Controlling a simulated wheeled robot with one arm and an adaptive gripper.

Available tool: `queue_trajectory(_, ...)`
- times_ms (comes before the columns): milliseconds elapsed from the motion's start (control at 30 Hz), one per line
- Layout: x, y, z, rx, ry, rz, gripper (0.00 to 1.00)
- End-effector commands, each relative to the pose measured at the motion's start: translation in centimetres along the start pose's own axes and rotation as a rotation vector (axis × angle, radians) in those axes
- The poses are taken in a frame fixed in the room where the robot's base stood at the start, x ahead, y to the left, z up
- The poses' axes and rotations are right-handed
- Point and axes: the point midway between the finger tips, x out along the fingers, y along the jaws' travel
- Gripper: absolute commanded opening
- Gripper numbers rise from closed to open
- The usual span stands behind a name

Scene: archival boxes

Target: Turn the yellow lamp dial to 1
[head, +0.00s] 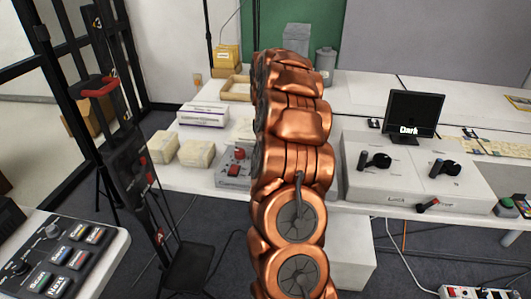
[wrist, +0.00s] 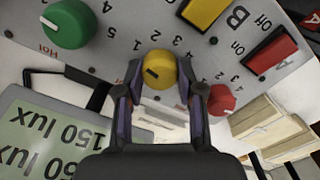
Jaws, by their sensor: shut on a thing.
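The yellow lamp dial (wrist: 160,66) sits on a grey control panel (wrist: 112,45) in the wrist view, which shows the panel upside down. The dial has a dark pointer mark toward its left side, and numbers 1 to 5 curve around it. The exact number it points at is hard to tell. My gripper (wrist: 160,82) has one finger on each side of the yellow dial and is shut on it. In the head view my copper arm hides the gripper and the dial; part of a grey panel with red buttons (head: 236,170) shows beside the arm.
A green dial (wrist: 68,23), a red dial (wrist: 221,100), a yellow button (wrist: 204,12) and a red button (wrist: 270,50) surround the yellow dial. A display (wrist: 40,135) reads 150 lux. In the head view a monitor (head: 413,112) reads "Dark". Pale boxes (head: 197,152) stand left of the panel.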

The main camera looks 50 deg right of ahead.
Motion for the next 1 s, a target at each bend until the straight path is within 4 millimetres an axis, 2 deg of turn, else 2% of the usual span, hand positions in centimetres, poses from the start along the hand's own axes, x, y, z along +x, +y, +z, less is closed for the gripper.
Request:
queue_trajectory(567,0.07,0.01,0.08,-0.03,-0.003,0.0,0.02)
queue_trajectory(600,0.07,0.01,0.08,-0.03,-0.003,0.0,0.41)
queue_trajectory(800,0.03,0.0,0.04,-0.03,-0.001,0.0,0.62)
queue_trajectory(1000,0.03,-0.02,0.02,-0.03,-0.001,0.0,0.63)
